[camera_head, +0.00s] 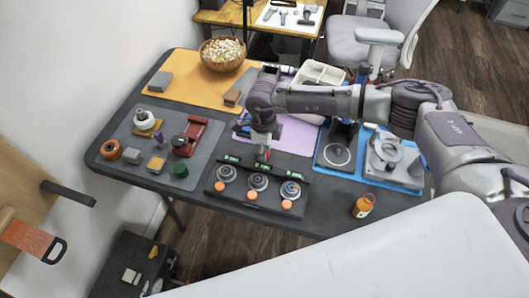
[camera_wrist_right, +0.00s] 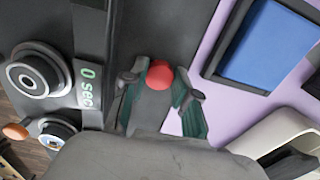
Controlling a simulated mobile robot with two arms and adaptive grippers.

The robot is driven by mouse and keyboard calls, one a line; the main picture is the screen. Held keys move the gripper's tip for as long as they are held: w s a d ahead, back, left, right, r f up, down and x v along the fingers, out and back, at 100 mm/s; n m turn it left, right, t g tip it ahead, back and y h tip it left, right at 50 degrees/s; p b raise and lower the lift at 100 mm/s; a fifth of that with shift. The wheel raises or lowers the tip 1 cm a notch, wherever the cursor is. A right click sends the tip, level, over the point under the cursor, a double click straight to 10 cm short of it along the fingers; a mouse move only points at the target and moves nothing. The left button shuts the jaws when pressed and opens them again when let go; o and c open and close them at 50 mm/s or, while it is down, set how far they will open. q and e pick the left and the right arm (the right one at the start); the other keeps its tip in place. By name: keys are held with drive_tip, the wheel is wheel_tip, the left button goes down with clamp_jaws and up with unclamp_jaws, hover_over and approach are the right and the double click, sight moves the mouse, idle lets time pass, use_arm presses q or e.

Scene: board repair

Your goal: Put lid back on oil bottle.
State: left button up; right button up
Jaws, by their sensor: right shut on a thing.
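A small amber bottle (camera_head: 363,206), which looks like the oil bottle, stands upright near the front right edge of the table. A small red round piece (camera_wrist_right: 160,75), probably the lid, sits between the fingertips of my right gripper (camera_wrist_right: 162,95) in the right wrist view. In the head view my right gripper (camera_head: 264,150) is low over the table, just behind the row of dials, well left of the bottle. The gripper is shut on the red piece. My left gripper does not show.
A panel with three dials (camera_head: 245,203) lies just in front of my right gripper. A grey mat (camera_head: 130,131) with several parts is at left. An orange mat (camera_head: 180,69) with a popcorn bowl (camera_head: 222,54) is behind. A blue mat (camera_head: 327,168) lies behind the bottle.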

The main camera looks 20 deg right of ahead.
drive_tip(key=shift+r, duration=0.1)
drive_tip(key=shift+w+r, duration=0.1)
drive_tip(key=shift+r, duration=0.4)
wheel_tip(320, 180, up, 3)
drive_tip(key=shift+f+b, duration=0.1)
drive_tip(key=shift+b, duration=0.4)
drive_tip(key=s+d+r+b, duration=0.1)
drive_tip(key=s+d+r, duration=0.5)
drive_tip(key=s, duration=0.4)
drive_tip(key=shift+d+r, duration=0.2)
drive_tip(key=shift+r, duration=0.35)
drive_tip(key=s+r+n, duration=0.1)
drive_tip(key=n, duration=0.7)
drive_tip(key=s+a+r+n, duration=0.1)
drive_tip(key=n, duration=0.7)
drive_tip(key=s+a+r+n, duration=0.1)
drive_tip(key=s+n, duration=0.1)
drive_tip(key=n, duration=0.6)
drive_tip(key=shift+a+r+n, duration=0.1)
drive_tip(key=shift+r+n, duration=0.25)
drive_tip(key=shift+n, duration=0.05)
